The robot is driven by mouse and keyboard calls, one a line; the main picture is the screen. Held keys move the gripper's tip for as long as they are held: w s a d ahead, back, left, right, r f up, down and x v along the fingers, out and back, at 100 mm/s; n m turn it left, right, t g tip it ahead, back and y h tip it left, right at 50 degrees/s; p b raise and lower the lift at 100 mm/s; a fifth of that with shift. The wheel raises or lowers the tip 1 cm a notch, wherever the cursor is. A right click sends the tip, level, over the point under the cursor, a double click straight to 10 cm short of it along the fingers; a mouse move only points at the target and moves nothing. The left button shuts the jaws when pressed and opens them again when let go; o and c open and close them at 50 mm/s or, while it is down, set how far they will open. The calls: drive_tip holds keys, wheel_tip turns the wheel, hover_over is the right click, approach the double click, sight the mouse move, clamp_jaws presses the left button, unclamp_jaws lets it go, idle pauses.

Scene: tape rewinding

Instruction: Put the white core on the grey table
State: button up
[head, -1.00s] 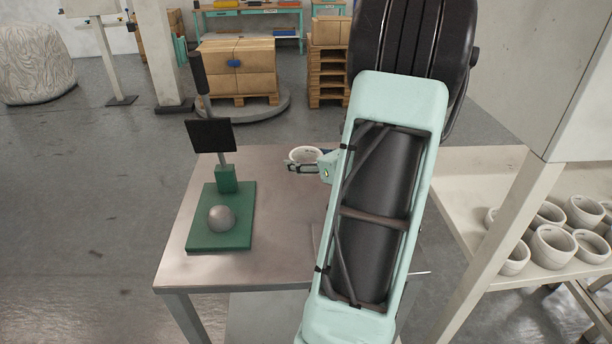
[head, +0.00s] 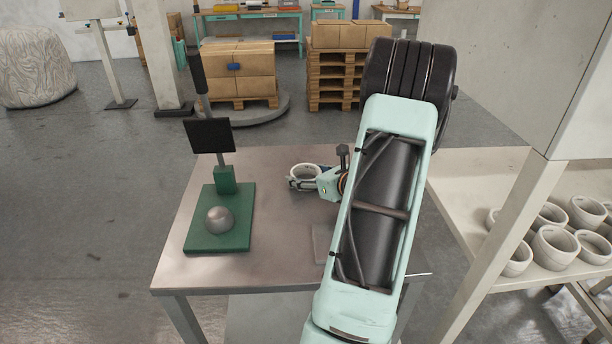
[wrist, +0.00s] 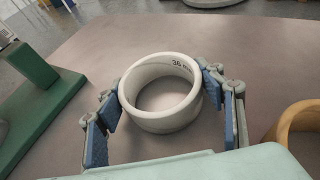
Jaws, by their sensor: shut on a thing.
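The white core (head: 304,169) is a short, wide ring marked "36" inside. It is over the back right part of the grey table (head: 262,258). My gripper (head: 304,182) is shut on it, with blue-padded fingers on its left and right sides in the wrist view (wrist: 160,95). There the white core (wrist: 165,123) is level and open side up, close to the table top (wrist: 135,45). I cannot tell whether its underside touches the table.
A green stand (head: 222,235) with a grey dome and a black screen is on the table's left. A tan ring (wrist: 298,128) lies right of the core in the wrist view. Several white cores (head: 553,247) stand on a shelf at right. The table's front middle is clear.

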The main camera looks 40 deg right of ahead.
drive_tip(key=shift+f, duration=0.2)
drive_tip(key=o, duration=1.1)
drive_tip(key=shift+r, duration=0.1)
drive_tip(key=shift+r, duration=0.2)
drive_tip(key=p+v, duration=0.1)
drive_tip(key=v, duration=1.1)
drive_tip(key=shift+f, duration=0.1)
